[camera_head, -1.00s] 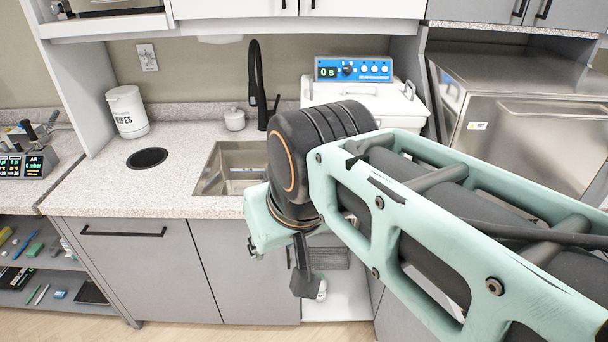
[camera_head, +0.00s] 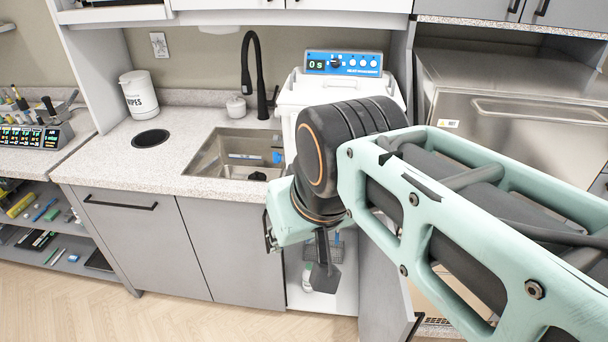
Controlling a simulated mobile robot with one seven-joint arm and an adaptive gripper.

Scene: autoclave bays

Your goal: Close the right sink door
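The right sink door (camera_head: 382,290) stands open at the right side of an open cabinet bay (camera_head: 345,300). It is a grey panel swung out toward me, with a dark handle (camera_head: 414,326) near its front lower edge. My arm hides its upper part. My gripper (camera_head: 325,278) points down in front of the open bay, left of the door and apart from it in the picture. Only a dark finger shape shows below the wrist, so its opening cannot be told. No held thing shows.
The sink (camera_head: 205,165) and black faucet (camera_head: 250,80) are above, in the speckled counter (camera_head: 100,160). Closed grey fronts (camera_head: 135,240) stand left of the bay. A wire basket and a bottle show inside the bay. The floor (camera_head: 190,318) in front is clear at left.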

